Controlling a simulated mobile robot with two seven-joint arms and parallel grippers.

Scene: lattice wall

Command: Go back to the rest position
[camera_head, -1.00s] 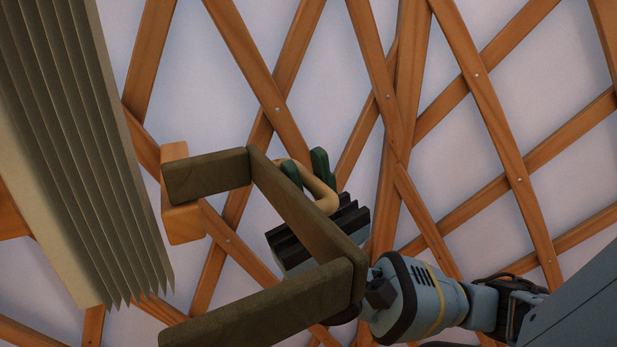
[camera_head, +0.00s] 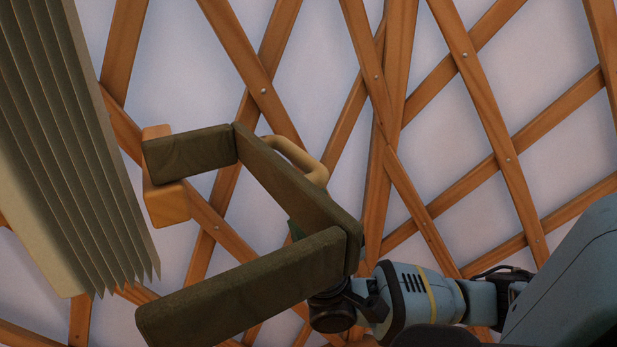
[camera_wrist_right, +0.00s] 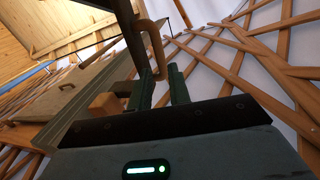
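A tan curved handle (camera_head: 300,160) sits on a dark olive U-shaped wooden frame (camera_head: 300,200) in the head view. My right gripper (camera_head: 295,230) is mostly hidden behind that frame, below the handle; only a bit of green shows. In the right wrist view the two green fingers of my right gripper (camera_wrist_right: 164,85) stand apart with a gap between them. The handle (camera_wrist_right: 152,45) rises just beyond the fingertips, and I cannot tell whether they touch it. My left gripper is in neither view.
A pleated tan panel (camera_head: 70,150) hangs at the left. An orange wooden block (camera_head: 166,203) sits by the frame's upper left end. A wooden lattice wall (camera_head: 490,110) fills the background. The frame stands close in front of my right wrist.

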